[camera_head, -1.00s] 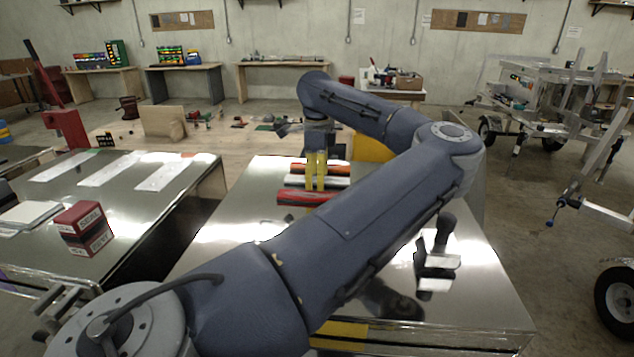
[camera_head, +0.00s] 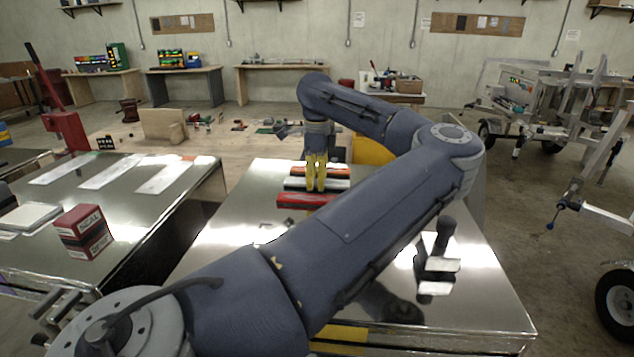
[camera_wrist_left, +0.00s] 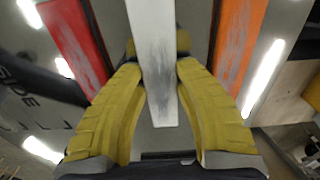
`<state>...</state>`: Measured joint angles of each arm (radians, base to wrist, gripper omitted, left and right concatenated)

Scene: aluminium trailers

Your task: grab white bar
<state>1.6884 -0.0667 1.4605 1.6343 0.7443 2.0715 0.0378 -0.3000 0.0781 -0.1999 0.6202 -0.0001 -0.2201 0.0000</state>
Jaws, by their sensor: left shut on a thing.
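The white bar (camera_head: 338,184) lies on the shiny metal table (camera_head: 235,238), between an orange bar (camera_head: 338,172) behind it and a red bar (camera_head: 300,201) in front. My left gripper (camera_head: 316,187) points down over the bars with its yellow fingers around the white bar. In the left wrist view the fingers (camera_wrist_left: 156,48) are shut on the white bar (camera_wrist_left: 155,85), one on each side. The red bar (camera_wrist_left: 75,35) shows at left there and the orange bar (camera_wrist_left: 238,40) at right, both apart from the grip. My right gripper is not in view.
A dark object with metal blocks (camera_head: 437,266) stands at the table's right side. A second metal table (camera_head: 125,215) at left holds flat pale plates and a red box (camera_head: 83,232). A wooden table (camera_head: 235,148) lies behind; a trailer frame (camera_head: 545,100) stands at right.

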